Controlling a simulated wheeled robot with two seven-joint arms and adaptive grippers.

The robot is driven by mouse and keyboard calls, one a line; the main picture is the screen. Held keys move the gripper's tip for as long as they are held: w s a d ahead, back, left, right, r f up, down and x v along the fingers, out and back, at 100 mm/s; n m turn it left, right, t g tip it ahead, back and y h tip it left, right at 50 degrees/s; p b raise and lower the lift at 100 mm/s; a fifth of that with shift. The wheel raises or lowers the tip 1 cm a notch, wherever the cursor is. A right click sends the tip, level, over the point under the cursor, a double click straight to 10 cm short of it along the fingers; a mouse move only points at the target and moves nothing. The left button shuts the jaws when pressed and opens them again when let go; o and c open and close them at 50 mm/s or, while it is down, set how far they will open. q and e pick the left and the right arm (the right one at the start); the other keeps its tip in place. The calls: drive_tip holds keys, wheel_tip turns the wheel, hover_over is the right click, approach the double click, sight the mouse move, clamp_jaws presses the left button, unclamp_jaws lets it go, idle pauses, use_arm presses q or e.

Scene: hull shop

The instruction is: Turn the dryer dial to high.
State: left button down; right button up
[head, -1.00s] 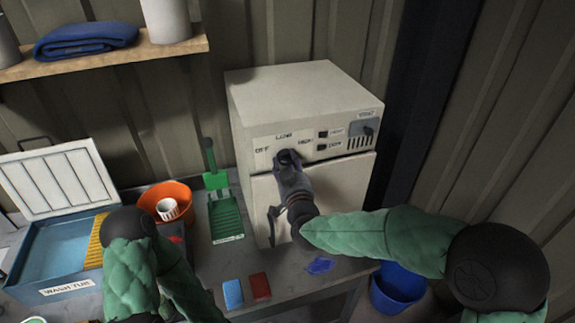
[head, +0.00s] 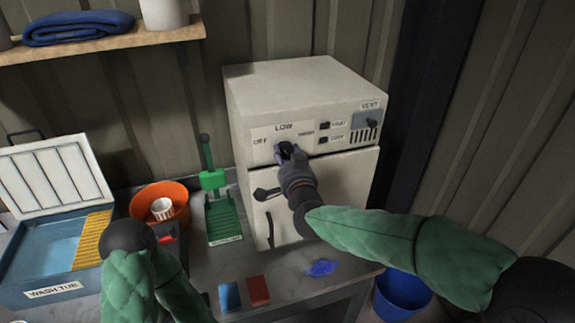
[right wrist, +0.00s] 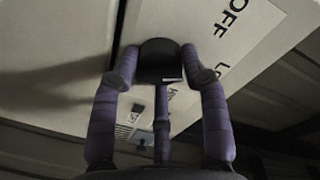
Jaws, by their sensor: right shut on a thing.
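The dryer (head: 300,85) is a cream box at the back of the bench, its door closed. Its control panel carries OFF, LOW and HIGH labels around a black dial (head: 284,150). My right gripper (head: 287,155) is at the panel, its fingers closed around the dial. In the right wrist view the gripper (right wrist: 160,65) has purple fingers on both sides of the black dial (right wrist: 160,52), with OFF and part of LOW beside it. The dial's pointer is too hidden to read. My left arm shows at the lower left, but its gripper's fingers are not visible.
A blue wash tub (head: 45,285) with an open white lid stands at left. A blue bucket (head: 400,295) stands right.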

drive_tip(key=m+b, duration=0.2)
drive_tip(key=f+m+b, duration=0.1)
drive_tip(key=m, duration=0.1)
drive_tip(key=shift+s+a+g+b, duration=0.1)
drive_tip(key=shift+a+g+b, duration=0.05)
drive_tip(key=shift+g+b, duration=0.25)
drive_tip(key=m+b, duration=0.3)
drive_tip(key=m, duration=0.1)
drive_tip(key=shift+y+b, duration=0.3)
drive_tip(key=shift+y, duration=0.1)
drive_tip(key=m+y+b, duration=0.1)
drive_tip(key=m+b, duration=0.2)
drive_tip(key=m, duration=0.2)
drive_tip(key=shift+r+b, duration=0.2)
drive_tip(key=shift+b, duration=0.2)
drive_tip(key=shift+r+m+g+b, duration=0.15)
drive_tip(key=shift+m+b, duration=0.3)
drive_tip(key=shift+m, duration=0.2)
drive_tip(key=shift+r+m+g+b, duration=0.1)
drive_tip(key=shift+m+g+b, duration=0.05)
drive_tip(key=shift+m+b, duration=0.4)
drive_tip(key=shift+r, duration=0.1)
drive_tip(key=shift+d+y, duration=0.2)
drive_tip(key=shift+y, duration=0.1)
drive_tip(key=o, duration=1.1)
drive_tip(key=shift+a+r, duration=0.1)
drive_tip(key=shift+a, duration=0.05)
drive_tip(key=shift+o, duration=0.2)
drive_tip(key=shift+m, duration=0.3)
